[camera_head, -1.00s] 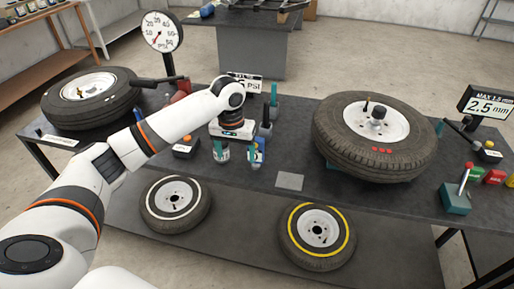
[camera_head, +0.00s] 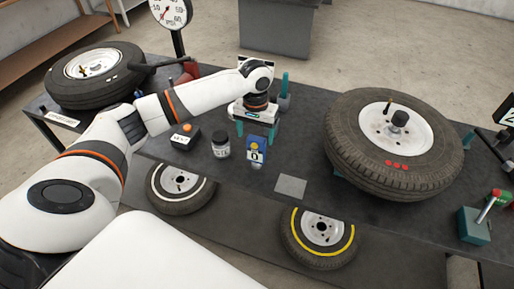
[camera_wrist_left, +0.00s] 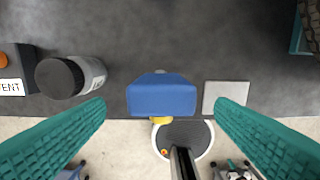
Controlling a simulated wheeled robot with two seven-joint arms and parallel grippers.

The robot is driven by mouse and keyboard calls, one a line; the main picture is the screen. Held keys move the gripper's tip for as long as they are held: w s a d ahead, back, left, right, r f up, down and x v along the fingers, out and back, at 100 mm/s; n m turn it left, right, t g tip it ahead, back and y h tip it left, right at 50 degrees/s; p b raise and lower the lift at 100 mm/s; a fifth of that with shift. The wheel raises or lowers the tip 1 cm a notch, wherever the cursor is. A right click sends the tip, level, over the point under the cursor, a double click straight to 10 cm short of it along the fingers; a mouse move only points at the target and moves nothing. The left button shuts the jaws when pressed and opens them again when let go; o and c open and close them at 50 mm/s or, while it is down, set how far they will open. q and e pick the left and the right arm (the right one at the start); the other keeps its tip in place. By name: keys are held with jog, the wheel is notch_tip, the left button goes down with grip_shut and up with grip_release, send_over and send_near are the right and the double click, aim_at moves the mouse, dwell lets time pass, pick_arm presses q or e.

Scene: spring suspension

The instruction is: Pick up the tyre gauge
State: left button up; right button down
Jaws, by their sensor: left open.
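The blue tyre gauge (camera_head: 255,148) with a white-and-black marked face stands near the front edge of the dark workbench. In the left wrist view its blue top (camera_wrist_left: 161,95) lies centred between the fingers, with a yellow part at its lower side. My left gripper (camera_head: 257,130) points down over the bench at the gauge. Its teal fingers are open, one on each side of the gauge in the wrist view (camera_wrist_left: 160,106), with nothing between them gripped. How far the fingertips are above the gauge is hard to tell. My right gripper is not in view.
A dark-lidded jar (camera_head: 221,145) and a black box with an orange button (camera_head: 186,138) stand left of the gauge. A grey square plate (camera_head: 291,187) lies to its right. A large tyre (camera_head: 360,165) lies further right. A dial on a stand (camera_head: 171,13) is behind.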

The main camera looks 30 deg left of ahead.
aim_at(257, 146)
pick_arm(q)
jog(key=shift+f, duration=0.5)
jog(key=shift+w+f, duration=0.1)
jog(key=shift+f, duration=0.2)
jog(key=shift+w+f, duration=0.15)
jog(key=shift+f, duration=0.25)
notch_tip(257, 146, down, 4)
jog(key=shift+r+p, duration=0.2)
jog(key=shift+p, duration=0.7)
jog(key=shift+f, duration=0.5)
jog(key=shift+w, duration=0.1)
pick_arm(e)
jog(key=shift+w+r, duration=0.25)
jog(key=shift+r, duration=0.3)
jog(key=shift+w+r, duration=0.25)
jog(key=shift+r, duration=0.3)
pick_arm(q)
jog(key=c, duration=1.1)
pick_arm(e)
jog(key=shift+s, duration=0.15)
pick_arm(q)
jog(key=shift+r, duration=0.15)
